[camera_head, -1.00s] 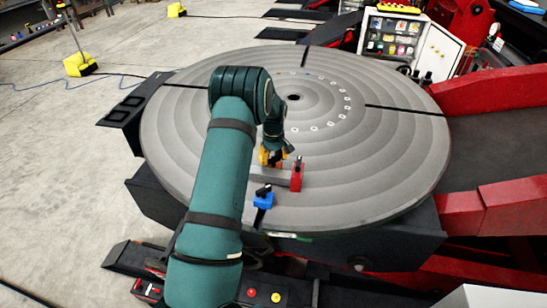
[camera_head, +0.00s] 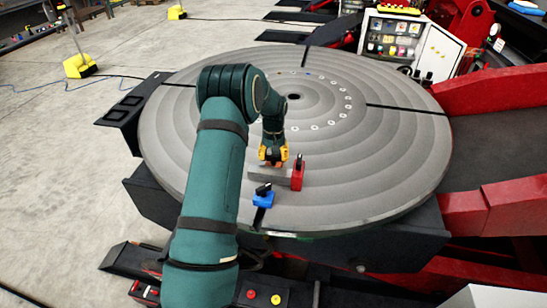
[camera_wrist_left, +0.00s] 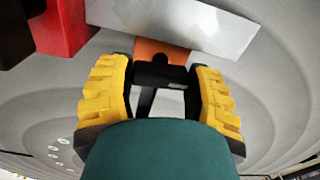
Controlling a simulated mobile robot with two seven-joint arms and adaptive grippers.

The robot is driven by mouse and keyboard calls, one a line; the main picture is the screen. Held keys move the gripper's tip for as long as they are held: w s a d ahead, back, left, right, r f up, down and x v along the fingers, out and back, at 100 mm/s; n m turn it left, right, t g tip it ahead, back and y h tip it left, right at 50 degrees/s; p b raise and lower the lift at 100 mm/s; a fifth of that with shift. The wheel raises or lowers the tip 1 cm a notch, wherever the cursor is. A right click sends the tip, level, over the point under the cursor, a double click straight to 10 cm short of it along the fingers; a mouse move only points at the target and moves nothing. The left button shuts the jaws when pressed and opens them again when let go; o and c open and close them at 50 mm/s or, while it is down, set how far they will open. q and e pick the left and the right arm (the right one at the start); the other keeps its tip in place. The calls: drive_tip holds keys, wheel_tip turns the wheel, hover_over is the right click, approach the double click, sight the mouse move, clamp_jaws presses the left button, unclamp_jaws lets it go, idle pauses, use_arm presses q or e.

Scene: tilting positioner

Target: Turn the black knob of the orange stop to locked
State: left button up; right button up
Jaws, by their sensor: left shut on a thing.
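The orange stop (camera_wrist_left: 160,48) shows in the left wrist view against the side of a pale grey bar (camera_wrist_left: 180,22). Its black knob (camera_wrist_left: 158,74) lies between the yellow finger pads of my left gripper (camera_wrist_left: 160,80). The gripper is shut on the knob; I cannot tell from the frames whether the knob is at locked. In the head view my left gripper (camera_head: 273,155) points down at the turntable, behind the bar (camera_head: 268,174), and mostly hides the orange stop. My right gripper is not in view.
A red stop (camera_head: 298,174) with a black knob stands at the bar's right end. A blue stop (camera_head: 263,200) with a black knob sits in front of the bar. The round grey turntable (camera_head: 370,165) is otherwise mostly clear.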

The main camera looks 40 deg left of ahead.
use_arm(q)
drive_tip(key=shift+m, duration=0.6)
drive_tip(key=o, duration=1.2)
wheel_tip(320, 180, up, 12)
idle(0.4)
